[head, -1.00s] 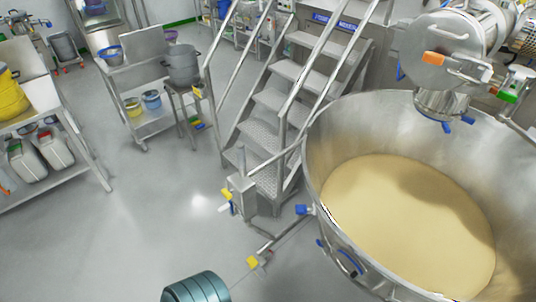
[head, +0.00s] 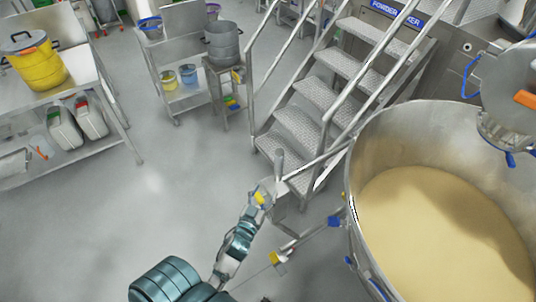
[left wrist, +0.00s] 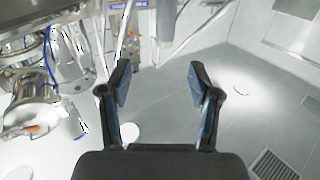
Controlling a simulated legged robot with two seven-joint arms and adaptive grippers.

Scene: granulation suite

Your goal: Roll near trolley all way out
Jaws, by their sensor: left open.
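The large steel bowl (head: 358,160) of pale powder fills the right of the head view; its underside is hidden. A grey post (head: 281,175) stands at its left, before the steps, with a bar running to the bowl. My left gripper (head: 264,190) is small in the head view, beside this post and near a yellow part. The left wrist view shows its two dark fingers (left wrist: 160,85) apart, with nothing between them. I cannot tell whether it touches the post. Which item is the near trolley is not clear. My right gripper is not in view.
Steel steps (head: 318,128) with rails rise behind the post. A shelved steel stand (head: 190,98) holds buckets; a bench (head: 30,100) at left carries a yellow container (head: 38,62). The floor (head: 140,215) between is clear. A floor grate (left wrist: 272,165) shows in the left wrist view.

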